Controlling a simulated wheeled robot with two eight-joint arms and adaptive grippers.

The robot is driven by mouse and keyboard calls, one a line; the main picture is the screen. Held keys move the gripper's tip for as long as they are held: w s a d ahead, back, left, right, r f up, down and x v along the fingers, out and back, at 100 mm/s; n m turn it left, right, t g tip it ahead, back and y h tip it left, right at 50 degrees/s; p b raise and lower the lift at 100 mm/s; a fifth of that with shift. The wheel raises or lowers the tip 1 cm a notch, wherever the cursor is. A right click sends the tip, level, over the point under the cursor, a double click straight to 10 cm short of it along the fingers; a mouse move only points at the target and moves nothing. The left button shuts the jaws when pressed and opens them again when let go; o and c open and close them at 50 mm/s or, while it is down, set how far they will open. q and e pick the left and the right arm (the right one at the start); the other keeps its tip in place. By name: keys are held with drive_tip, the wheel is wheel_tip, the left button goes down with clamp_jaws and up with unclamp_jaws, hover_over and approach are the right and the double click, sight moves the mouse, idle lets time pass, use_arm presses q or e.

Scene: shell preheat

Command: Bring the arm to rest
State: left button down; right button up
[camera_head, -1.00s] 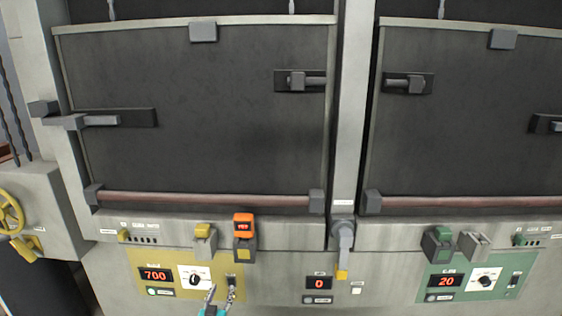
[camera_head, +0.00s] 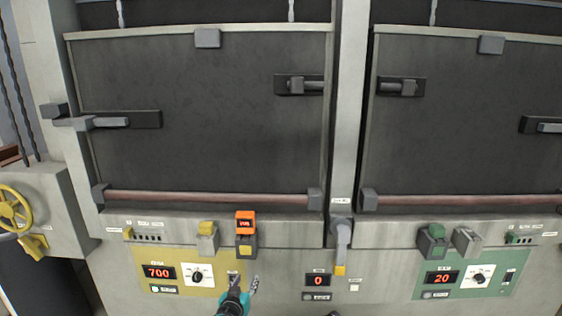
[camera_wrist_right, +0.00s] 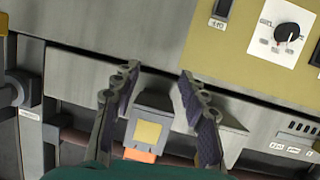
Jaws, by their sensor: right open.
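My right gripper (camera_head: 243,285) shows at the bottom of the head view, in front of the lower edge of the yellow control panel (camera_head: 205,283). In the right wrist view its two fingers (camera_wrist_right: 158,78) are spread apart with nothing between the tips. The grey block with a yellow face and orange top (camera_wrist_right: 146,133) shows beyond and between the fingers there; I cannot tell the distance. In the head view this orange-topped device (camera_head: 246,224) sits on the ledge above the gripper. My left gripper is not in view.
Two large dark furnace doors (camera_head: 200,110) fill the back. A grey lever with a yellow tip (camera_head: 342,246) hangs between them. A green panel (camera_head: 470,281) is at right, a yellow handwheel (camera_head: 14,212) at left. Displays read 700, 0 and 20.

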drive_tip(key=s+d+r+g, duration=0.2)
drive_tip(key=s+d+r, duration=0.25)
drive_tip(key=d, duration=0.35)
drive_tip(key=s+d+r+g, duration=0.1)
drive_tip(key=s+d+r, duration=0.2)
drive_tip(key=s+d, duration=0.3)
drive_tip(key=s+d+r+g, duration=0.2)
drive_tip(key=s+d+r, duration=0.2)
drive_tip(key=d, duration=0.5)
drive_tip(key=s+d+f+g+y, duration=0.1)
drive_tip(key=s+d+f, duration=0.1)
drive_tip(key=s, duration=1)
drive_tip(key=s+d+f+g+y, duration=0.1)
drive_tip(key=s+d, duration=0.3)
drive_tip(key=s, duration=0.7)
drive_tip(key=shift+s+d+f+n+g, duration=0.3)
drive_tip(key=shift+s+d+f+n, duration=0.05)
drive_tip(key=shift+f+n, duration=0.1)
